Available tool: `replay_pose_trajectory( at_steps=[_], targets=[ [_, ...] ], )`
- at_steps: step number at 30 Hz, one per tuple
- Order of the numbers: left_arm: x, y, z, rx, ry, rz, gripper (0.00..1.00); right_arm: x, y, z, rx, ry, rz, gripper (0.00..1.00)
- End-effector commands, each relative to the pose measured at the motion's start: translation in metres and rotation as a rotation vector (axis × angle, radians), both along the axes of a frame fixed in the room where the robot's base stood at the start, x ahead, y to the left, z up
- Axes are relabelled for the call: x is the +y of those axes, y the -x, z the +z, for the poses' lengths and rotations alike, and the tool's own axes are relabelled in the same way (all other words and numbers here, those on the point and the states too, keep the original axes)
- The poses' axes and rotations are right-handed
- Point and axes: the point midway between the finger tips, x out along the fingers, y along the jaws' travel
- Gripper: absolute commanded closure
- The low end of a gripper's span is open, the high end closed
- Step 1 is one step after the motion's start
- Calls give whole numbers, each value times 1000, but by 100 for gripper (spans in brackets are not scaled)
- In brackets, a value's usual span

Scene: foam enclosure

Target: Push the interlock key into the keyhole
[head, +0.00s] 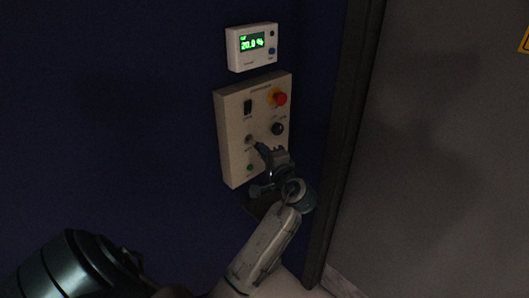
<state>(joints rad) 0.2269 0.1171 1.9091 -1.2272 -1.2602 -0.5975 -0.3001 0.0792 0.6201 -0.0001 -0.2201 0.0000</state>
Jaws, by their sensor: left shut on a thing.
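The beige control panel (228,130) is fixed to the dark blue wall. A small round fitting, which looks like the keyhole (249,138), shows left of the panel's middle. My left gripper (262,151) is in front of the panel's lower part, just below and right of that fitting. It is shut on the interlock key, but the key is too small and dark to make out apart from the fingers. I cannot tell whether the key touches the keyhole. My right gripper is not in view.
The panel also bears a red button (280,99) on a yellow base, a black knob (277,129), a black switch (248,107) and a green button (250,168). A white display box (234,50) reading about 20.0 % hangs above. A dark door frame (345,130) stands to the right.

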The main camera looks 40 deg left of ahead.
Motion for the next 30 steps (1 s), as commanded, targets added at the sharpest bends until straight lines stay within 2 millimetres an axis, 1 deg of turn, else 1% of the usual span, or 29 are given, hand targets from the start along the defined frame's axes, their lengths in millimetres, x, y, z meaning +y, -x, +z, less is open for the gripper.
replay_pose_trajectory(
  at_steps=[20, 30],
  targets=[
    [0, 0, 0, 0, 0, 0, 100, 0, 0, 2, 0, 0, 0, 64],
    [8, -1, 0, 1, 0, 0, 100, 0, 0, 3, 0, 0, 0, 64]
  ],
)
